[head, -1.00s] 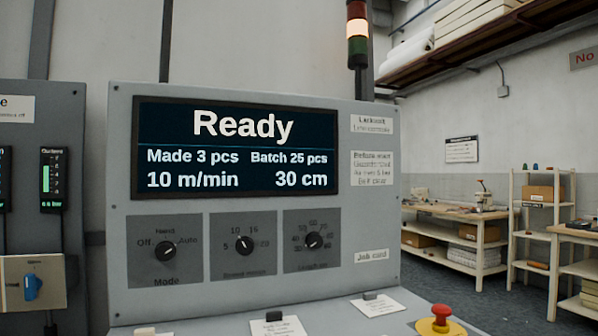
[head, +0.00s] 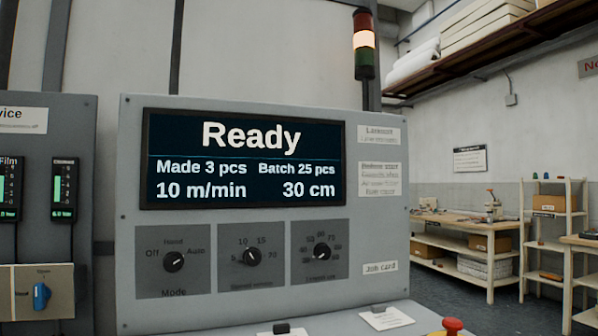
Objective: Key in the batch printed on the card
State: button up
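A grey control panel (head: 270,296) fills the middle of the head view. Its dark screen (head: 245,160) reads Ready, Made 3 pcs, Batch 25 pcs, 10 m/min and 30 cm. Below the screen are a mode dial (head: 174,262), a speed dial (head: 251,257) and a length dial (head: 322,251). A small label reading Job card (head: 380,268) is at the panel's lower right. No keypad shows. My gripper is not in view.
A red emergency button (head: 453,325) is at the bottom edge. A signal tower (head: 364,42) stands behind the panel with its middle lamp lit. A second grey cabinet (head: 75,130) with a blue switch (head: 41,296) is at the left. Benches (head: 470,245) and shelves stand at the right.

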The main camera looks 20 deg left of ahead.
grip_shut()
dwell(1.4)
